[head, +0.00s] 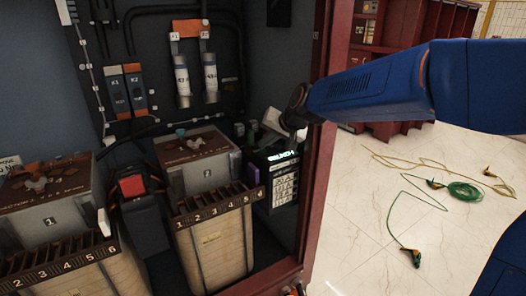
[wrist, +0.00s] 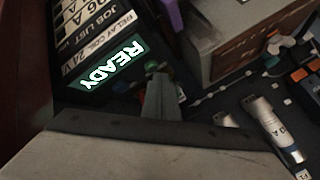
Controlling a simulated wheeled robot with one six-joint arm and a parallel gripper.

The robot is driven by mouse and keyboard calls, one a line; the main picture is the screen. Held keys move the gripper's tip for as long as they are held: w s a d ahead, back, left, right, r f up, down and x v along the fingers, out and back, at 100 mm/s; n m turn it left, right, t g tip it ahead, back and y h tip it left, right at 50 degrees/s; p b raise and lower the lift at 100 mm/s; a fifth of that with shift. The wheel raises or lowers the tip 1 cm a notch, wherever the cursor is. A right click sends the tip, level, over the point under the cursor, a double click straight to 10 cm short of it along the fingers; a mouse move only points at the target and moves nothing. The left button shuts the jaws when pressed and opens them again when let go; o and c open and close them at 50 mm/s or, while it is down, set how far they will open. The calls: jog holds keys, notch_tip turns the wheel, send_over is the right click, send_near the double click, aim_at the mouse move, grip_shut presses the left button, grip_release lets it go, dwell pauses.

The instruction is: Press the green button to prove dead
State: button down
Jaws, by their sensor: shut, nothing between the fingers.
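A black device with a lit screen (head: 282,157) stands at the right side of the cabinet. In the wrist view its green screen (wrist: 103,63) reads READY, turned over, with white label strips beside it. My gripper (wrist: 160,80) is shut and empty, its narrow grey fingers just beside the screen. In the head view my gripper (head: 272,122) is a pale shape above the device, at the end of my blue arm. Small green and red spots show close to the fingertips. The fingers partly cover this area, so I cannot tell which spot is the green button or whether they touch it.
Numbered terminal strips (head: 215,203) and brown-topped boxes (head: 195,155) fill the cabinet floor left of the device. Cylindrical fuses (head: 210,78) hang on the back wall. The red cabinet post (head: 322,140) stands close to the right of the device. Green cable (head: 465,193) lies on the floor outside.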

jog(key=shift+f, duration=0.45)
dwell(0.7)
jog(key=shift+r, duration=0.9)
jog(key=shift+r, duration=0.1)
notch_tip(320, 180, up, 5)
jog(key=shift+f, duration=0.1)
dwell(0.4)
dwell(0.5)
